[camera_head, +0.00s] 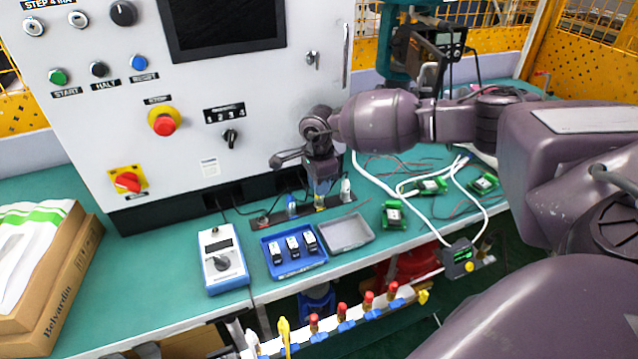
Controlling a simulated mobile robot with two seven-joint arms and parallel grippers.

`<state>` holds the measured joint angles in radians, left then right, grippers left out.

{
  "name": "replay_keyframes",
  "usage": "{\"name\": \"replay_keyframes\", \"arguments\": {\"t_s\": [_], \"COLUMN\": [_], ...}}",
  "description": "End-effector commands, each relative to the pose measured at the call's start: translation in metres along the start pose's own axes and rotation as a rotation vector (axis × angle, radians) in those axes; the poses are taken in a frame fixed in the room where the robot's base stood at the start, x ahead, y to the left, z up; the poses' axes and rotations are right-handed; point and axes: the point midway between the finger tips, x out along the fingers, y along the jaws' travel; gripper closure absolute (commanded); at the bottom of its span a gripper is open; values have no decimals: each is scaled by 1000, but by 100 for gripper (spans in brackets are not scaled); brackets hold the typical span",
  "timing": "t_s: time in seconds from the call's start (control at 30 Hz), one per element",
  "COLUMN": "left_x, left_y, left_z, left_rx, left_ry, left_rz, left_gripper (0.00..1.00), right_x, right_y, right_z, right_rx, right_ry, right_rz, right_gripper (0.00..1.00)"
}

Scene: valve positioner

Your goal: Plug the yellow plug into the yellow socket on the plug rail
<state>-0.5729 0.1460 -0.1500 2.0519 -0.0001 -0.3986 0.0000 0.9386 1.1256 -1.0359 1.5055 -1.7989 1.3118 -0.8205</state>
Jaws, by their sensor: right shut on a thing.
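The plug rail (262,222) is a dark strip on the green bench at the foot of the white cabinet. A blue plug (291,205) and a white plug (346,190) stand upright on it. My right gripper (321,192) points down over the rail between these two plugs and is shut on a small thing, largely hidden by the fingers. A small yellow patch (320,208) shows just under the fingertips; I cannot tell whether it is the yellow plug or the yellow socket, nor whether plug and socket touch. My left gripper is not in view.
In front of the rail are a blue tray (271,243) with black modules and an empty grey tray (346,235). A blue-white meter (222,260) stands left of them. White cables (385,187) and green boards (393,215) lie to the right. The cabinet (190,100) rises close behind.

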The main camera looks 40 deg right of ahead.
Motion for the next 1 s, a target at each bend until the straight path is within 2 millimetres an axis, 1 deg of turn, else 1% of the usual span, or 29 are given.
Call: {"name": "replay_keyframes", "arguments": {"t_s": [0.67, 1.0], "left_x": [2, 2], "left_y": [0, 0], "left_z": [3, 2], "left_rx": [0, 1], "left_ry": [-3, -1], "left_rz": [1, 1], "left_gripper": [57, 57], "right_x": [7, 7], "right_y": [0, 0], "right_z": [0, 0], "right_rx": [0, 0], "right_ry": [0, 0], "right_rz": [0, 0], "right_gripper": [100, 100]}}
